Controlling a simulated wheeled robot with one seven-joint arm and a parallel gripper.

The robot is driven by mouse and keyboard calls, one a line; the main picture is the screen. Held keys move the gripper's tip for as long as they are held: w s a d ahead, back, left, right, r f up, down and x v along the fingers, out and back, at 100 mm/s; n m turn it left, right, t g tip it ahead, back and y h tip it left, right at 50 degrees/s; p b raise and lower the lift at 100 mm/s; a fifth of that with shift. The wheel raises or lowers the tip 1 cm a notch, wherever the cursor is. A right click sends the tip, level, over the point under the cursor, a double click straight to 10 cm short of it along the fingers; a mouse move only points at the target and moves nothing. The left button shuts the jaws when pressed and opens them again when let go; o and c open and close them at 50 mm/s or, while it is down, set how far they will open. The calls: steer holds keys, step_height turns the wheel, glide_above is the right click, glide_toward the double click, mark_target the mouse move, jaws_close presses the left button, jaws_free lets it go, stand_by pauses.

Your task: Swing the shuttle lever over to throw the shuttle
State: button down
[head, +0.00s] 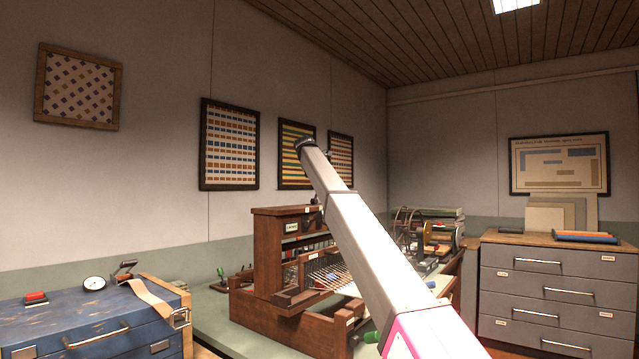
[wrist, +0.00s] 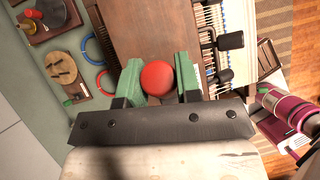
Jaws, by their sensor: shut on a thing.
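A round red knob (wrist: 157,78) sits between the green fingers of my gripper (wrist: 160,84) in the wrist view, and my gripper is shut on it. It looks like the lever's knob; its shaft is hidden below it. Under it lies the broad brown wooden top of the loom (wrist: 140,30). In the head view the wooden loom (head: 268,228) stands on a bench near the middle. My arm crosses in front of its right part. The knob and my gripper cannot be made out in the head view, and no shuttle is clearly seen.
In the wrist view, black parts (wrist: 231,41) and pale threads lie right of the wooden top. Red and blue rings (wrist: 95,48) lie left. In the head view, a blue chest (head: 85,335) stands left and a grey drawer cabinet (head: 560,280) right.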

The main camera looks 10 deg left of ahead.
steer(key=shift+w, duration=0.1)
stand_by(0.4)
steer(key=c, duration=0.8)
jaws_free()
steer(key=shift+f, duration=0.1)
steer(key=v, duration=1)
steer(key=shift+r, duration=0.4)
